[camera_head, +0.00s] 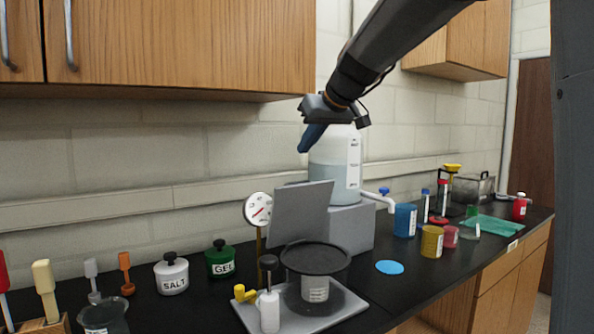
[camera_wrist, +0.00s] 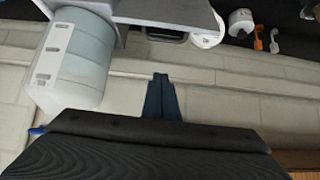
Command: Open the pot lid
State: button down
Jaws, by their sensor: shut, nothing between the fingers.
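A white pot labelled SALT (camera_head: 172,277) stands upright on the black counter with a black-knobbed lid (camera_head: 169,259) on it. A green pot labelled GEL (camera_head: 220,262) stands to its right, also with a dark knobbed lid (camera_head: 219,244) on. The white pot also shows upside down at the top of the wrist view (camera_wrist: 240,22). My gripper (camera_head: 306,146) is high above the counter, in front of the wall and beside the large bottle, apart from both pots. Its blue fingers (camera_wrist: 162,92) are shut together and empty.
A large translucent bottle (camera_head: 337,172) stands on a grey block. A tilted grey panel (camera_head: 299,215), a round black plate (camera_head: 315,258) and a dial gauge (camera_head: 257,209) stand right of the pots. Wooden cabinets (camera_head: 180,40) hang above. Coloured cups (camera_head: 405,221) line the right.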

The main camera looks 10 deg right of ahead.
jog(key=shift+w+a+f+p, duration=0.2)
jog(key=shift+w+f+p, duration=0.45)
jog(key=shift+f, duration=0.75)
jog(key=shift+w+a+f+p, duration=0.25)
jog(key=shift+w+f+p, duration=0.45)
jog(key=shift+f, duration=0.65)
jog(key=shift+w+a+f+p, duration=0.2)
jog(key=shift+w+f+p, duration=0.45)
jog(key=shift+f, duration=0.75)
jog(key=shift+s, duration=0.15)
jog(key=shift+s, duration=0.1)
